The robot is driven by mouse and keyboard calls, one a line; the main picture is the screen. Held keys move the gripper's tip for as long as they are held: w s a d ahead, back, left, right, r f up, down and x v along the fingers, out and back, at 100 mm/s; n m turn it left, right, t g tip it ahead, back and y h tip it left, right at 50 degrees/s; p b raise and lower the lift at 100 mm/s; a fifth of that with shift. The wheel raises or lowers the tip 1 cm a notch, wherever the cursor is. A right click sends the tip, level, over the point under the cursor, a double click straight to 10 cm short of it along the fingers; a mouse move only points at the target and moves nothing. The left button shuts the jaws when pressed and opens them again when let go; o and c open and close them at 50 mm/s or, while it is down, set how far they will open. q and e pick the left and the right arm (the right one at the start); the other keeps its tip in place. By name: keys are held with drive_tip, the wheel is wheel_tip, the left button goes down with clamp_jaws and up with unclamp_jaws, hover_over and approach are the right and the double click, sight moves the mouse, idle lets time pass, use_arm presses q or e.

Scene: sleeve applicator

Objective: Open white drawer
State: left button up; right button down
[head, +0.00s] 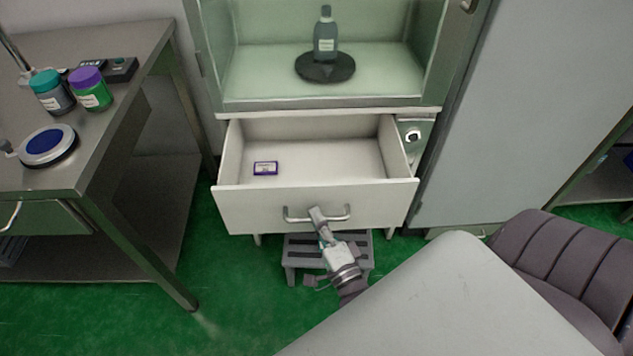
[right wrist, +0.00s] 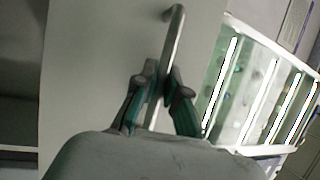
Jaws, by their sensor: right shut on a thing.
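The white drawer (head: 245,210) is pulled out below the glass cabinet, with its inside in view. A small purple-and-white box (head: 265,168) lies in it at the left. My right gripper (head: 318,214) is shut on the metal handle (head: 296,219) at the middle of the drawer's front. In the right wrist view, the fingers (right wrist: 161,88) are on both sides of the handle (right wrist: 174,42), against the white drawer front (right wrist: 95,70). My left gripper is not in view.
A grey step stool (head: 297,262) stands under the drawer. A steel table (head: 125,60) with jars and a scale stands at the left. A brown padded chair (head: 560,270) is at the lower right. Green floor (head: 235,290) is free at the lower left.

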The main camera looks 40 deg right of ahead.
drive_tip(key=shift+s, duration=0.1)
drive_tip(key=c, duration=1.2)
unclamp_jaws()
drive_tip(key=v, duration=1.2)
drive_tip(key=shift+f, duration=0.1)
